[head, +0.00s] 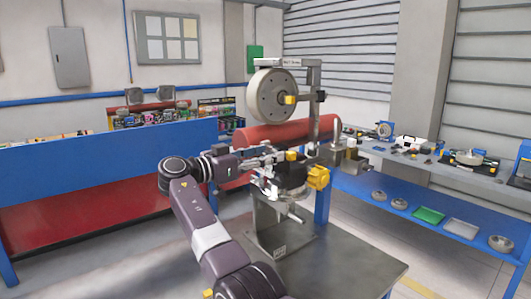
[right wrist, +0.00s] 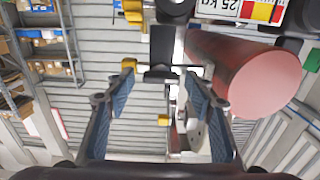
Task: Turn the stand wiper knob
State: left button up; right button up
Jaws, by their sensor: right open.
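A metal stand (head: 315,110) rises from a grey bench (head: 350,265) and carries a large pale wheel (head: 268,95). It bears several yellow knobs: one at the wheel (head: 291,99), a large one low on the right (head: 318,177), and one by my gripper (head: 292,155). I cannot tell which is the wiper knob. My right gripper (head: 275,168) reaches in from the left beside the stand's lower part. In the right wrist view its blue-padded fingers (right wrist: 160,88) are apart, with nothing held. A small yellow part (right wrist: 163,120) shows in the gap between them. My left gripper is not in view.
A red cylinder (head: 275,135) lies across behind the gripper; it also shows close by in the right wrist view (right wrist: 262,85). A long blue bench (head: 110,160) stands at the left. A workbench (head: 440,178) with tools and trays is at the right.

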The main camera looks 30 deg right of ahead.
jog(key=shift+a, duration=0.1)
jog(key=shift+c, duration=0.9)
jog(key=c, duration=1)
